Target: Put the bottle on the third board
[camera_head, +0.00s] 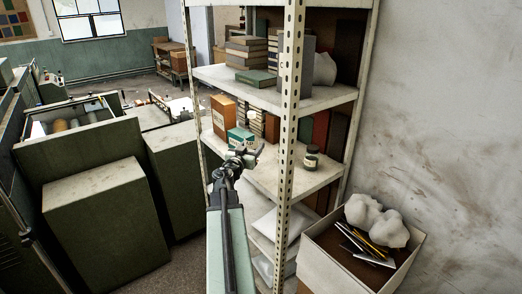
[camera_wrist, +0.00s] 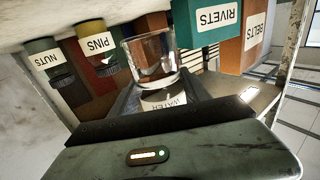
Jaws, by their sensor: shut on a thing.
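A clear bottle (camera_wrist: 150,62) with a white label reading WATER fills the middle of the wrist view, which is turned upside down. My gripper (camera_wrist: 158,98) is shut on it around the label. In the head view my gripper (camera_head: 246,156) is at the front of the middle shelf board (camera_head: 282,180), level with the things standing there. The bottle is too small to make out in that view. I cannot tell whether its base touches the board.
A teal RIVETS box (camera_wrist: 209,22) and an orange BELTS box (camera_wrist: 254,38) stand on one side, NUTS (camera_wrist: 45,60) and PINS (camera_wrist: 94,45) jars on the other. A perforated post (camera_head: 290,110) stands right of my gripper. An open box (camera_head: 335,262) sits lower right.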

